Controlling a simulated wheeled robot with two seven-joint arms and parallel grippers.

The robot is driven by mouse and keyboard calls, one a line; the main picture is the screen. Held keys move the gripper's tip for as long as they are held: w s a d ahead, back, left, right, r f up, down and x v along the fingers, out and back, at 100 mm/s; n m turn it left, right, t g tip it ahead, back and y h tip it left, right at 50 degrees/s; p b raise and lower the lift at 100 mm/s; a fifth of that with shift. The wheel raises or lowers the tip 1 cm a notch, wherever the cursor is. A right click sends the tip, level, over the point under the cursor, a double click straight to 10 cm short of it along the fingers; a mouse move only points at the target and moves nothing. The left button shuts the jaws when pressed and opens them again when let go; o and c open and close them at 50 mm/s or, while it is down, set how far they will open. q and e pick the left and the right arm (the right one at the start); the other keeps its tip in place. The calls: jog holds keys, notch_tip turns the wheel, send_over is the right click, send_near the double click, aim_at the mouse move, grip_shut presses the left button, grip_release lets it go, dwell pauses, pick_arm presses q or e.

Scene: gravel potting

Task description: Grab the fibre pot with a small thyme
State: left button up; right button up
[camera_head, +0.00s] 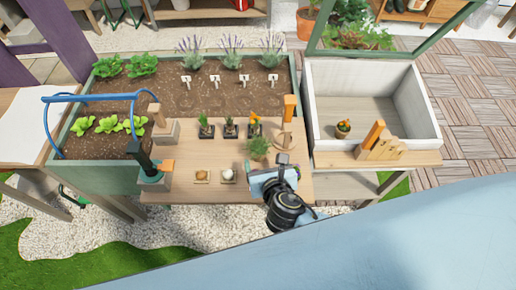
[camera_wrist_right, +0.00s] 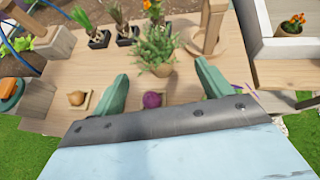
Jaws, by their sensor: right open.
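The small thyme, a bushy green plant (camera_head: 257,147), stands on the wooden table in the head view, just beyond my right gripper (camera_head: 264,171). In the right wrist view its brown fibre pot (camera_wrist_right: 158,70) stands upright, with the thyme leaves (camera_wrist_right: 155,44) spreading above it. My right gripper (camera_wrist_right: 162,78) is open and empty. Its two green fingers point towards the pot, one to each side, with the pot ahead of the gap and apart from them. My left gripper is not in view.
Several dark pots with plants (camera_head: 230,130) stand behind the thyme. A wooden stand (camera_wrist_right: 208,35) is close on its right. Small trays hold a brown bulb (camera_wrist_right: 76,98) and a purple bulb (camera_wrist_right: 151,99) on the near side. A white-walled box (camera_head: 423,105) stands right.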

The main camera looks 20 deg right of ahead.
aim_at(260, 153)
jog(key=x, duration=0.2)
jog(key=shift+w+f, duration=0.2)
jog(key=shift+w, duration=0.15)
jog(key=b+x, duration=0.1)
jog(key=x, duration=0.3)
jog(key=shift+w+a+f+b, duration=0.1)
jog(key=shift+w+f+b, duration=0.1)
jog(key=shift+w+b, duration=0.15)
jog(key=shift+w+f, duration=0.2)
jog(key=shift+w, duration=0.25)
jog(key=shift+c, duration=0.9)
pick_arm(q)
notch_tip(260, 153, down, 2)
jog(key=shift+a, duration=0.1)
pick_arm(e)
jog(key=c, duration=0.9)
